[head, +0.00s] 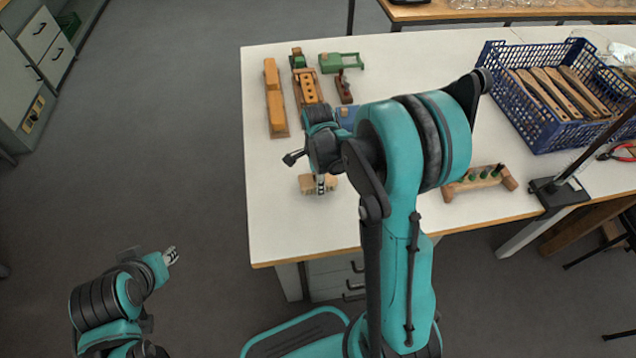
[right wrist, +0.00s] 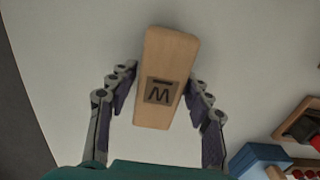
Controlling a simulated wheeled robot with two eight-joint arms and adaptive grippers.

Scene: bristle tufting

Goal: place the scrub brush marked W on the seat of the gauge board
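A light wooden scrub brush (right wrist: 168,60) lies on the white table, mark side up. It also shows in the head view (head: 306,184). Its dark mark (right wrist: 160,91) reads in the right wrist view as a W with a bar above it. My right gripper (right wrist: 163,88) is open, with one finger on each side of the brush and a gap visible at least on the left. In the head view, my right gripper (head: 320,184) is over the brush. My left gripper (head: 171,256) hangs beside the table over the floor, seemingly empty. I cannot tell for certain which object is the gauge board.
Wooden blocks (head: 275,100), a yellow board with holes (head: 309,90) and a green part (head: 341,62) lie at the back left. A blue crate (head: 527,117) holds several wooden pieces. The front-left table is clear.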

